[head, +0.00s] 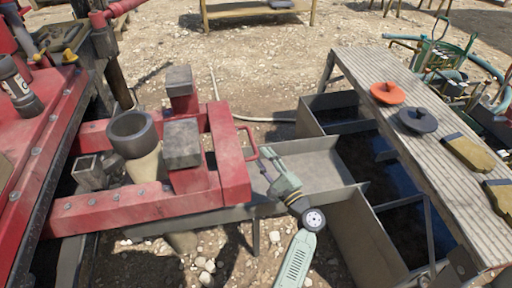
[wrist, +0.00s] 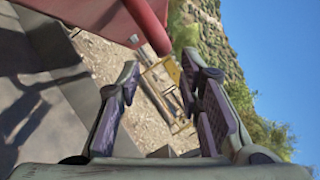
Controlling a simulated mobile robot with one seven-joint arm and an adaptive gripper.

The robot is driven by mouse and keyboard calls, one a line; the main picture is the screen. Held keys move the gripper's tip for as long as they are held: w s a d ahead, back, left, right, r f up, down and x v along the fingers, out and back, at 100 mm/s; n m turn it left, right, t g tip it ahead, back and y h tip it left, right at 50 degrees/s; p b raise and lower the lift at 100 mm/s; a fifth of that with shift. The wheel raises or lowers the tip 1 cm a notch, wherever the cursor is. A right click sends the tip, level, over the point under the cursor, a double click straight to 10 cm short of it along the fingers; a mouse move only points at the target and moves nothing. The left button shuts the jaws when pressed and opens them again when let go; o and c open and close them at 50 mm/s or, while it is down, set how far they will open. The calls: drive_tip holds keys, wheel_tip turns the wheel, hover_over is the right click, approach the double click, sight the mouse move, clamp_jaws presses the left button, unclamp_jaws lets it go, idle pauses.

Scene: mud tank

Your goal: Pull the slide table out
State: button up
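The slide table (head: 236,160) is a red steel frame reaching out to the right from the red machine, with grey blocks and a dark ring on it. A thin red handle (head: 252,138) sticks out of its right end. My gripper (head: 266,163) is just right of that end, close to the handle and below it in the head view. In the wrist view, the fingers of my gripper (wrist: 160,108) stand apart with nothing between them. A red bar, seemingly the handle (wrist: 150,28), shows beyond the fingertips. I cannot tell whether they touch it.
A grey metal trough (head: 310,163) lies under and behind my gripper. Open tanks (head: 365,235) with dark contents are to the right. A ribbed walkway (head: 400,110) carries an orange disc (head: 388,93) and a dark disc (head: 417,120). Gravelly ground is open behind.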

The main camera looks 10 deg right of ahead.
drive_tip(key=shift+v, duration=1.75)
